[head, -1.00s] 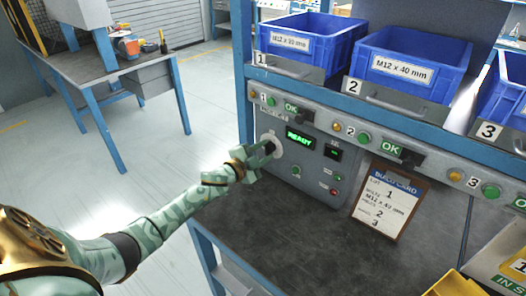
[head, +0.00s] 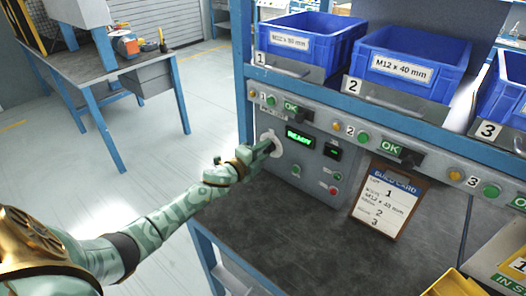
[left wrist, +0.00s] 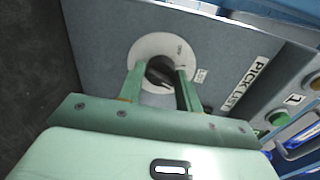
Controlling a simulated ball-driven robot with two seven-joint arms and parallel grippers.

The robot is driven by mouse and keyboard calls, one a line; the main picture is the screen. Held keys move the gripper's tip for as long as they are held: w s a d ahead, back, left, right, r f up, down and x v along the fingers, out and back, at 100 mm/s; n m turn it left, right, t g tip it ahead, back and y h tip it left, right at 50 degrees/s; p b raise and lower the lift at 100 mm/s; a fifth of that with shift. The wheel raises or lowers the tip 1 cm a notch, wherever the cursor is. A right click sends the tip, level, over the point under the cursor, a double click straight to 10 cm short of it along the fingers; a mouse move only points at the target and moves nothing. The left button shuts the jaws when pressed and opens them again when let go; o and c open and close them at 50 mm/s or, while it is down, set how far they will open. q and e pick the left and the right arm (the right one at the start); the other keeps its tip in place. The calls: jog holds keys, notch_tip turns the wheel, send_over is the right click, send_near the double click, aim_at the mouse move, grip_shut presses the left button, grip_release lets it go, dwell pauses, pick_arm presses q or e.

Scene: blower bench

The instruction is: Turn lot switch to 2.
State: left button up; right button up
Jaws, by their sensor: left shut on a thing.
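The lot switch is a dark knob (left wrist: 160,72) on a round white dial plate (left wrist: 150,46), set in the grey panel. In the head view the dial plate (head: 270,140) shows at the left end of the control box. My left gripper (head: 266,150) is at the dial, shut on the knob, with one finger on each side of it in the left wrist view (left wrist: 160,84). The dial's numbers are too small to read, so the setting cannot be told. My right gripper is not in view.
The control box has a lit READY display (head: 300,138) and small buttons. A build card (head: 385,205) leans to its right. Blue bins (head: 410,60) stand on the shelf above.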

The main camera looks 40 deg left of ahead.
pick_arm(q)
jog(key=shift+r, duration=0.1)
dwell(0.3)
jog(key=o, duration=0.9)
jog(key=shift+s, duration=0.15)
jog(key=shift+s, duration=0.35)
jog(key=s+p, duration=0.1)
jog(key=s, duration=0.4)
jog(key=s+a+p, duration=0.1)
jog(key=s, duration=0.4)
jog(key=s+r+p, duration=0.1)
jog(key=s, duration=0.4)
jog(key=shift+s+a, duration=0.15)
jog(key=shift+a, duration=0.1)
